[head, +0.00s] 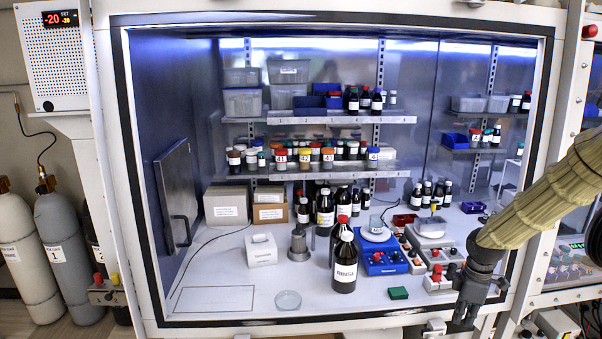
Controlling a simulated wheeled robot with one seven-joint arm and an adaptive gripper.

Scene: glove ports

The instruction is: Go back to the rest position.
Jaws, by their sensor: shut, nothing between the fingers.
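My gripper (466,312) is dark grey, at the end of my tan-sleeved arm, which reaches in from the right edge. It points downward at the lower right of the glove box window (340,325), in front of the frame's lower edge. Its fingers are together and hold nothing. Its fingertips are seen against the white lower frame, apart from the bottles and devices inside. No marker of a rest position shows.
Inside stand a dark RINSE bottle (345,265), a blue device (382,257), a glass dish (288,299) and a green block (398,293). Shelves (340,117) hold several bottles. Gas cylinders (67,250) stand left. The box floor's front left is clear.

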